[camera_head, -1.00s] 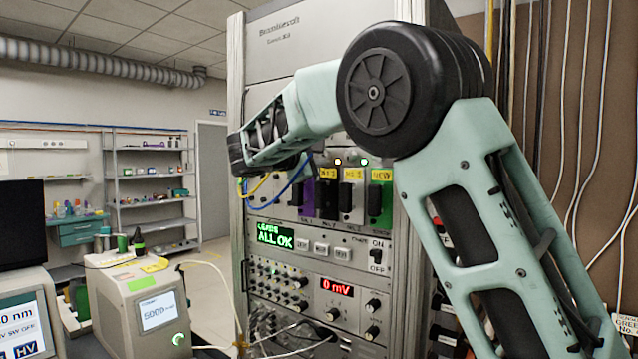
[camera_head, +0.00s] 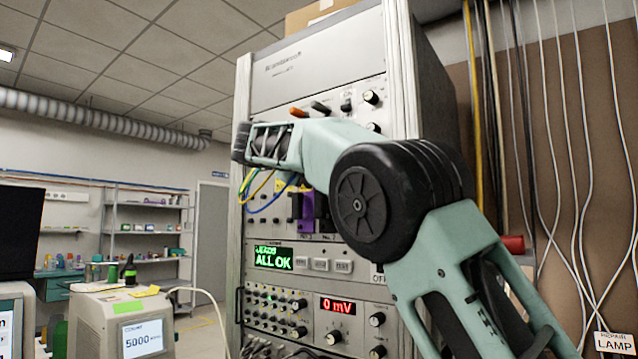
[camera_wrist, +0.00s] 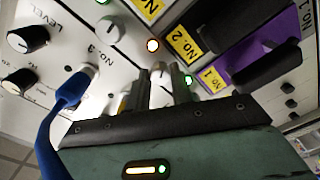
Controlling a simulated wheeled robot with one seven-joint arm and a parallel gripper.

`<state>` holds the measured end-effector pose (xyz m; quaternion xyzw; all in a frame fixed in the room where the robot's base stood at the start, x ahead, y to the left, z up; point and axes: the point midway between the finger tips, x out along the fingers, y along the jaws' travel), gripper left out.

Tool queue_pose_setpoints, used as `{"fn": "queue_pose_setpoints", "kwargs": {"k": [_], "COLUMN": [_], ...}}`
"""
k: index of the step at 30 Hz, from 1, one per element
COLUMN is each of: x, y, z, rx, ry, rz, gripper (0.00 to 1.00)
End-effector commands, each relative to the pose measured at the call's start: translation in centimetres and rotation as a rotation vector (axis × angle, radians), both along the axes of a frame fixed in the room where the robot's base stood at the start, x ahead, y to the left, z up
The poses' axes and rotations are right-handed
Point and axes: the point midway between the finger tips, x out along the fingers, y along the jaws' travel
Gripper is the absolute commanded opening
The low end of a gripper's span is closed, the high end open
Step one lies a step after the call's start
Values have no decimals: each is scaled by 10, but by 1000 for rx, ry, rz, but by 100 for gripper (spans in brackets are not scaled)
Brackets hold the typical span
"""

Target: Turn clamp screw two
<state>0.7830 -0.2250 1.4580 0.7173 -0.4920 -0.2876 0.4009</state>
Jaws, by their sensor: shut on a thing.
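In the wrist view my gripper (camera_wrist: 152,92) is pressed up close to the white panel. Its two fingers stand close together on a small pale metal screw knob (camera_wrist: 158,70), which is mostly hidden between them. A similar grey knob (camera_wrist: 110,29) sits free, up and to the left on the panel. Yellow labels for No. 2 (camera_wrist: 184,45) and No. 1 (camera_wrist: 212,79) are to the right, the latter on a purple module (camera_wrist: 268,48). In the head view my arm hides the gripper and the screw.
A blue cable (camera_wrist: 66,98) plugs into the panel just left of my gripper. Black knobs (camera_wrist: 27,40) lie farther left. In the head view the rack has a green "ALL OK" display (camera_head: 273,258) and a red "0 mV" display (camera_head: 338,306). A boxy instrument (camera_head: 105,320) stands left.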

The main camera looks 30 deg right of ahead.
Motion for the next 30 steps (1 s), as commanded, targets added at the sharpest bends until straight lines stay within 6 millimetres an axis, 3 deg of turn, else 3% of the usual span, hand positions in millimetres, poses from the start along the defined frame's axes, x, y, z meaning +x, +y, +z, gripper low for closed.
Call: {"fn": "queue_pose_setpoints", "kwargs": {"k": [1, 15, 30], "x": [1, 1, 1], "y": [0, 0, 0], "z": [-6, -3, -1], "rx": [16, 113, 130], "ry": [-40, -301, -349], "rz": [0, 0, 0], "gripper": [0, 0, 0]}}
